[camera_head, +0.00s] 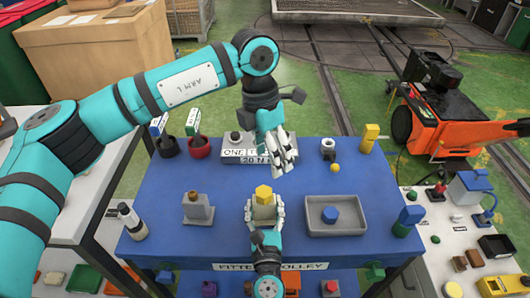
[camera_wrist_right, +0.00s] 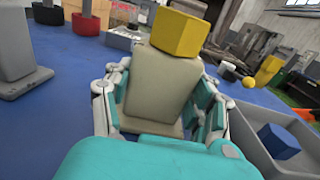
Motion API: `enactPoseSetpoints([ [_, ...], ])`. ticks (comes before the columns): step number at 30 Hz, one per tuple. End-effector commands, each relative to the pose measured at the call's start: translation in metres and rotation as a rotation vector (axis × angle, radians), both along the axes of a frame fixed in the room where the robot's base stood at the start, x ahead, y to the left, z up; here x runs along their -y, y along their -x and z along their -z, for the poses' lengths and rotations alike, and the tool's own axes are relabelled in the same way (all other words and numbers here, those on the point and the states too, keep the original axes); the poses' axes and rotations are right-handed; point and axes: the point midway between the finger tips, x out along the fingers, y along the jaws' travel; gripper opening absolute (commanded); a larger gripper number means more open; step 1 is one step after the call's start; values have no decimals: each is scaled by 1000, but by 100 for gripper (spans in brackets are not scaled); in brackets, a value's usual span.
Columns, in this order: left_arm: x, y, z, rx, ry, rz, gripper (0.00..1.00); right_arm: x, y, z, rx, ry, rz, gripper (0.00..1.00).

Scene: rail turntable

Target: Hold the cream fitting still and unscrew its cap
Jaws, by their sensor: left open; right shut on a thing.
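The cream fitting (camera_head: 263,212) stands on the blue trolley top near its front middle; it also fills the middle of the right wrist view (camera_wrist_right: 150,95). Its yellow faceted cap (camera_head: 264,193) sits on top, and shows in the right wrist view (camera_wrist_right: 180,38). My right gripper (camera_head: 264,208) is shut on the fitting's body, one finger on each side, below the cap. My left gripper (camera_head: 288,170) is open and empty, behind and above the cap and a little to its right, apart from it. The fitting's foot is partly hidden by my right gripper.
A grey tray (camera_head: 312,228) with a blue faceted piece (camera_head: 330,215) lies right of the fitting. A grey fitting (camera_head: 198,212) stands to the left. A labelled block (camera_head: 240,155), a red pot (camera_head: 199,149) and a yellow ball (camera_head: 335,167) stand farther back.

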Motion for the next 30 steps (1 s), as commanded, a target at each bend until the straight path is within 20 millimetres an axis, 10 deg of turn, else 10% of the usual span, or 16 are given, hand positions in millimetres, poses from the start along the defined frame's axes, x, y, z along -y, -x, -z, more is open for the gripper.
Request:
enactPoseSetpoints([
  [30,-11,-4,121,78,-132,4,65,-1,0,0,0,-2,-2,0],
])
